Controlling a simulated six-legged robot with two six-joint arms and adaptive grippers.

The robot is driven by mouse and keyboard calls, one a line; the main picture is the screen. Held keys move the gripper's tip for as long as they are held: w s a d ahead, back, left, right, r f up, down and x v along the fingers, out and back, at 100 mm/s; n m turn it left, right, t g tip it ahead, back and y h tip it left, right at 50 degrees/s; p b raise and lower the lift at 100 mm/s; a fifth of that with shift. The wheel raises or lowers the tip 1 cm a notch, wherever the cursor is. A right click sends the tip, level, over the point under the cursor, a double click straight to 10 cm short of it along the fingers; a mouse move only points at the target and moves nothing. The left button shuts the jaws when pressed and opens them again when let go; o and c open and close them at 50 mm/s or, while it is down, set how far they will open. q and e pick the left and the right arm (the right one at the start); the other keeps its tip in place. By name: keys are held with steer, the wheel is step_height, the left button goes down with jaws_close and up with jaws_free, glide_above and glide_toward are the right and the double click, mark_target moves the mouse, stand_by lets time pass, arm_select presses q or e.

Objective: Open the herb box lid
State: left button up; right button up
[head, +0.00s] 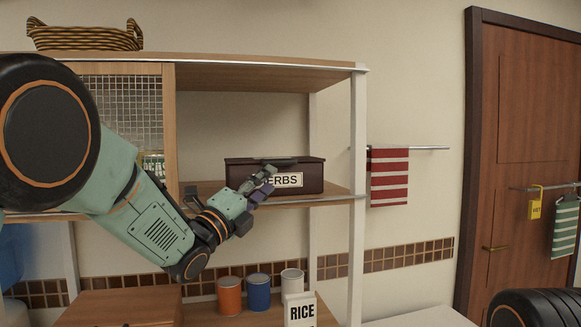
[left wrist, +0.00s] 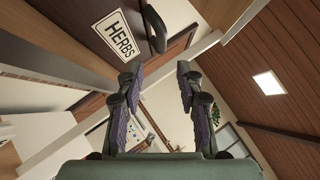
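The dark brown herb box (head: 312,180) stands on the middle shelf with its lid (head: 235,161) down. Its HERBS label is partly hidden by my left gripper in the head view. My left gripper (head: 264,180) is in front of the box, and its fingers point toward the lid's front edge. In the left wrist view its two fingers (left wrist: 158,70) are spread with nothing between them. My right gripper is not in view.
The wooden shelf (head: 340,190) has a white post (head: 357,200) right of the box and a mesh-fronted cabinet (head: 125,105) to the left. Several canisters (head: 258,293) and a RICE box (head: 300,311) stand below. A striped towel (head: 389,177) hangs at right.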

mark_target(279, 164)
arm_select(q)
steer(key=shift+w+a+r+p, duration=0.25)
steer(key=shift+w+r+p, duration=0.1)
steer(key=shift+r+p, duration=0.1)
steer(key=shift+w+a+r+p, duration=0.25)
steer(key=shift+w+r+p, duration=0.05)
steer(key=shift+r, duration=0.15)
steer(key=w+d, duration=0.2)
steer(key=w+d+r+p, duration=0.1)
steer(key=shift+w+d+p, duration=0.3)
steer(key=shift+w+d, duration=0.05)
steer(key=shift+d, duration=0.05)
steer(key=shift+w+d+r, duration=0.1)
steer(key=shift+w+r, duration=0.05)
steer(key=shift+a+r, duration=0.15)
steer(key=shift+a, duration=0.6)
steer(key=shift+d, duration=0.25)
steer(key=shift+c, duration=0.2)
steer(key=shift+w+d, duration=0.2)
steer(key=shift+d, duration=0.3)
steer(key=c, duration=0.3)
steer(key=shift+c, duration=0.7)
steer(key=shift+s+a, duration=0.15)
steer(key=shift+a, duration=0.25)
jaws_close()
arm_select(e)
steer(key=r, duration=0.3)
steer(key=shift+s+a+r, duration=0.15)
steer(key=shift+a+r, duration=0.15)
